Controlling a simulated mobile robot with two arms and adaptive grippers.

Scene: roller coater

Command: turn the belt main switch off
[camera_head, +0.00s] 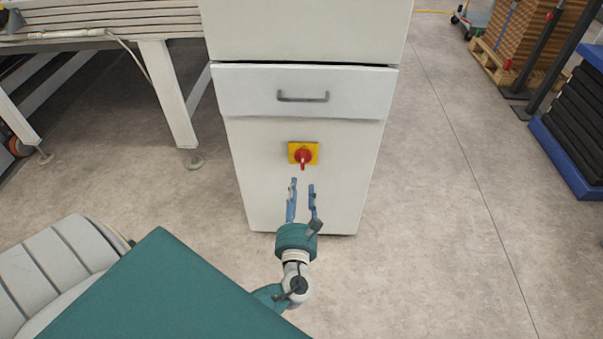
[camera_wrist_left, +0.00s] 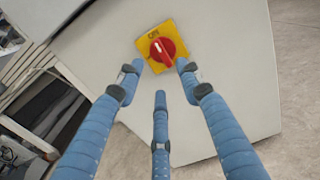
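The belt main switch (camera_head: 303,155) is a red rotary knob on a yellow square plate, set in the front of a white cabinet below its drawer. In the head view its handle points down. It also shows in the left wrist view (camera_wrist_left: 163,50), ahead of the fingers, where the plate looks tilted and carries dark lettering at its top. My left gripper (camera_head: 302,184) is open and empty, just below the switch in the head view, its fingers pointing toward the cabinet. In the left wrist view the blue fingers (camera_wrist_left: 158,80) are spread, apart from the knob. My right gripper is not in view.
The white cabinet (camera_head: 262,190) has a drawer with a grey handle (camera_head: 302,97). A conveyor frame (camera_head: 166,90) stands at the left. A pallet with brown stock (camera_head: 520,40) and a blue-edged dark stack (camera_head: 575,125) stand at the right. The floor right of the cabinet is clear.

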